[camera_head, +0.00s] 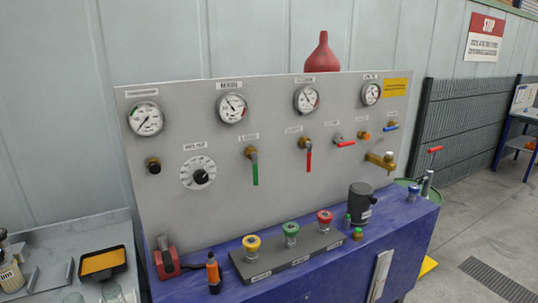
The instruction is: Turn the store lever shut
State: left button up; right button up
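A grey upright panel (225,205) carries several valve levers under small labels that I cannot read surely, so I cannot tell which is the store lever. A green lever (255,174) hangs straight down from a brass valve. A red lever (308,161) to its right also hangs down. A shorter red lever (346,143) lies nearly level. A blue lever (392,128) at the right end lies nearly level, above a brass tap (379,160). Neither of my grippers shows in this view.
Several round gauges (232,108) line the panel's top, with a dial (199,173) lower left. The blue bench (330,269) in front holds a block with coloured knobs, a dark grey canister (361,203), an orange bottle (213,271) and a red item (166,257). A red funnel (322,54) stands behind.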

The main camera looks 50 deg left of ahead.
aim_at(308, 143)
jog(key=u, duration=1.3)
